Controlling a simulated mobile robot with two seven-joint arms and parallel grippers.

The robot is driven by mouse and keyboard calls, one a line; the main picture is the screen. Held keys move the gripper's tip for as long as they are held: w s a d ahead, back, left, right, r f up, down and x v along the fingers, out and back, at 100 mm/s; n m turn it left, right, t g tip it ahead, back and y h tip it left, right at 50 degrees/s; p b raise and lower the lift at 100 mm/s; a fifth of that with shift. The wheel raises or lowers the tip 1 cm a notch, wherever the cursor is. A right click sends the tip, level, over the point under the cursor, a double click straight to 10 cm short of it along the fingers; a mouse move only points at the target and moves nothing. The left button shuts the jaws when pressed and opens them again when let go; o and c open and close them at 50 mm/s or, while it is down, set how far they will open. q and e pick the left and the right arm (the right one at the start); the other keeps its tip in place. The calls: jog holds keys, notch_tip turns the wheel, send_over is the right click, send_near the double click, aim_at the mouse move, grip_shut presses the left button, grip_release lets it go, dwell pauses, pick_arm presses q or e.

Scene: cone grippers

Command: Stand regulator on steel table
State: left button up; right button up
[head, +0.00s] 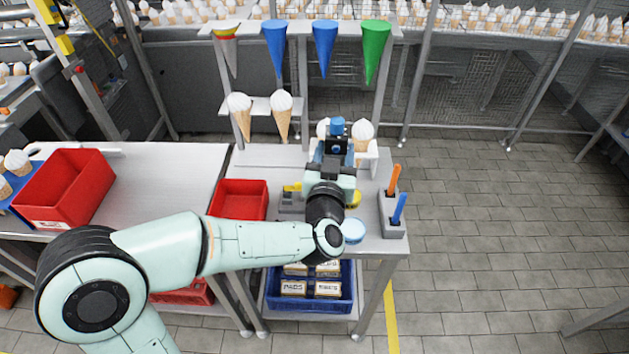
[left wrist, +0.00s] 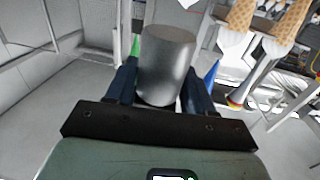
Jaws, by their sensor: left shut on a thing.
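My left gripper (head: 336,143) is shut on the regulator (head: 337,125), whose blue top shows above the fingers in the head view. In the left wrist view the regulator (left wrist: 166,65) shows as a grey cylinder between the two dark fingers (left wrist: 160,88). It is held over the back part of the stand with the cone rack. A pale steel-looking table (head: 165,170) stands to the left of that stand, and the stand has a grey top (head: 375,240) of its own. I cannot tell which one is the steel table. My right gripper is not in view.
A red bin (head: 238,199), a yellow-topped item (head: 292,188), a light blue lid (head: 353,231) and a holder with orange and blue handles (head: 393,228) crowd the stand. Coloured cones (head: 325,45) hang behind. The left table's middle is clear; a red crate (head: 65,188) stands at its left.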

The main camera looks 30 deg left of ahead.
pick_arm(q)
jog(key=f+b, duration=0.1)
jog(key=f, duration=0.6)
jog(key=f+b, duration=0.2)
jog(key=f, duration=0.6)
jog(key=shift+s+d, duration=0.15)
jog(key=shift+s, duration=0.05)
jog(key=shift+f+b, duration=0.4)
jog(key=shift+f, duration=1.9)
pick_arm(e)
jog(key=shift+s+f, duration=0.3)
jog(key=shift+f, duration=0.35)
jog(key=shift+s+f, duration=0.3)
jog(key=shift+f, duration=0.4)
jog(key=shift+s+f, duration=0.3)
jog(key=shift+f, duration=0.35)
pick_arm(q)
jog(key=shift+f, duration=0.2)
jog(key=o, duration=1.2)
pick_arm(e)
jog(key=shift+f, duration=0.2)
